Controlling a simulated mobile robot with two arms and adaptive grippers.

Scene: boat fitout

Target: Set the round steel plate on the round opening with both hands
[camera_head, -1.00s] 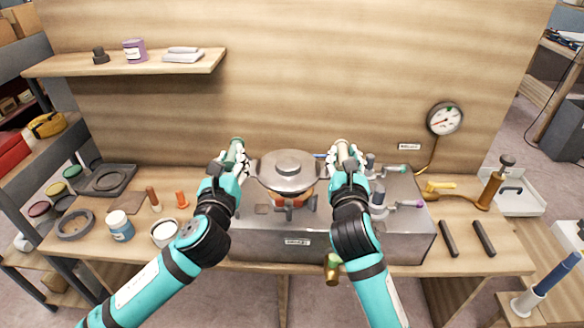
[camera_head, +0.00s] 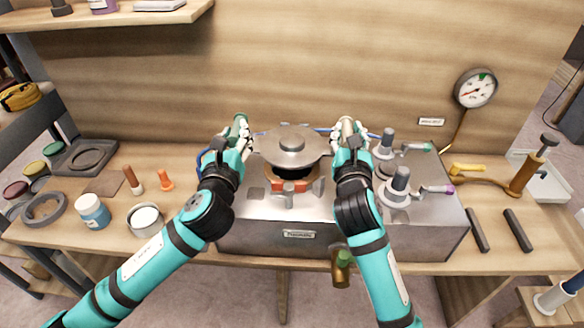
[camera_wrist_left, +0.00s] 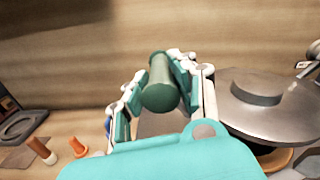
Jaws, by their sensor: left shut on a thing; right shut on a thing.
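The round steel plate (camera_head: 292,148) with a raised centre knob is held level between my two grippers, above the steel tank (camera_head: 285,222). Below it the round opening (camera_head: 291,176) shows as a dark gap with an orange-red rim part in front; the plate hides most of it. A visible gap separates plate and opening. My left gripper (camera_head: 238,135) is shut around a green handle at the plate's left; the handle (camera_wrist_left: 160,85) also shows in the left wrist view, beside the plate (camera_wrist_left: 270,100). My right gripper (camera_head: 347,132) is shut at the plate's right handle, mostly hidden by the fingers.
Valves with purple (camera_head: 401,187) and green (camera_head: 387,145) handles stand on the tank's right. A brass fitting (camera_head: 341,265) hangs at its front. Two dark bars (camera_head: 497,230) lie right.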

